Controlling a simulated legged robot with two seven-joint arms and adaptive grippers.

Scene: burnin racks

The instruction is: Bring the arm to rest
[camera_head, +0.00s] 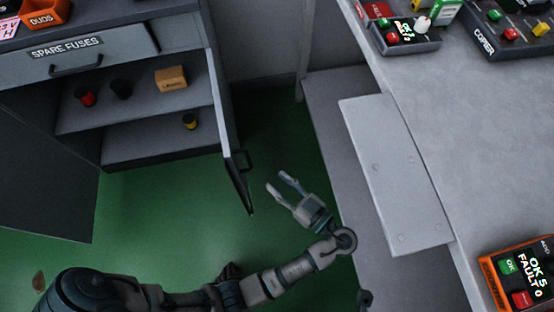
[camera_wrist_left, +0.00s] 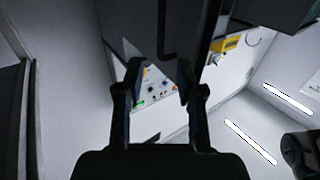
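My left arm reaches in from the lower left in the head view. Its gripper (camera_head: 279,184) is open and empty, with two fingers apart, above the green floor and right of the open cabinet door (camera_head: 240,175). In the left wrist view the gripper (camera_wrist_left: 160,85) also shows with its fingers spread and nothing between them. Behind the fingers there is a pale wall with a panel of small knobs and lights (camera_wrist_left: 155,88). My right gripper shows in neither view.
The spare fuses cabinet (camera_head: 130,150) stands at the left with its door open and several small items on its shelves. The grey bench (camera_head: 490,150) at the right carries control boxes, and a pale plate (camera_head: 390,170) lies along its edge. Green floor (camera_head: 175,205) is clear between them.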

